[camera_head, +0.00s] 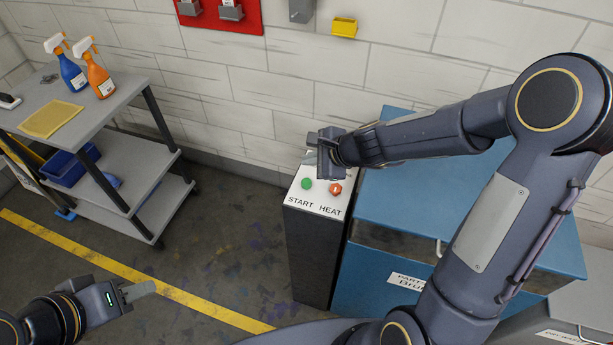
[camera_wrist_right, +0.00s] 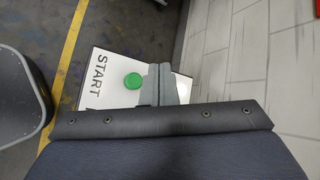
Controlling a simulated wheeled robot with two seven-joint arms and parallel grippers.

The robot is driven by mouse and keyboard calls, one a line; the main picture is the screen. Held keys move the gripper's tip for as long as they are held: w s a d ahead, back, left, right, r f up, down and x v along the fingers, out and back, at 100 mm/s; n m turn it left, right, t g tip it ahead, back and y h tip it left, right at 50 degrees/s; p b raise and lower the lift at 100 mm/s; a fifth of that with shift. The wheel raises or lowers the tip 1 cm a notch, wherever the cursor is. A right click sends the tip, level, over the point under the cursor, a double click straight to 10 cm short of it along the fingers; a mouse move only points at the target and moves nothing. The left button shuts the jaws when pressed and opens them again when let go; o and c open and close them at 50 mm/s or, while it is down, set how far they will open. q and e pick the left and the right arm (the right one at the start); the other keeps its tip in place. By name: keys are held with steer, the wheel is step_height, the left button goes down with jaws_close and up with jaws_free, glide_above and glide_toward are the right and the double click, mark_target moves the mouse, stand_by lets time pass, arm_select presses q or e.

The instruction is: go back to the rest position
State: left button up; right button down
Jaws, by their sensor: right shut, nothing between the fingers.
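My right gripper (camera_head: 313,158) is over the far end of the control pedestal's white top (camera_head: 327,207), beyond the green START button (camera_head: 307,184) and the red HEAT button (camera_head: 335,188). Its fingers (camera_wrist_right: 159,84) are shut together and empty in the right wrist view. The green button (camera_wrist_right: 133,80) shows just left of them there; the red button is hidden. Whether the fingers touch the panel I cannot tell. My left gripper (camera_head: 139,291) is low at the left, over the floor and clear of objects. Its fingers are seen edge-on, so their gap does not show.
A blue cabinet (camera_head: 460,225) stands right of the pedestal, under my right arm. A grey cart (camera_head: 95,105) with an orange spray bottle (camera_head: 98,78) and a blue one (camera_head: 70,72) stands at the left. Open floor (camera_head: 225,230) with a yellow line lies between.

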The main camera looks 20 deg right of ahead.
stand_by(0.7)
steer(key=s+r+n+y, duration=0.1)
steer(key=s+r+n, duration=0.8)
steer(key=s+r, duration=0.15)
steer(key=s+d+n+h, duration=0.1)
steer(key=s+n, duration=0.3)
steer(key=s, duration=0.4)
steer(key=s+d+f+n+g+h, duration=0.1)
steer(key=s+d+n, duration=0.3)
steer(key=s, duration=0.4)
steer(key=shift+s+f+n+g+h, duration=0.3)
steer(key=shift+n+h, duration=0.1)
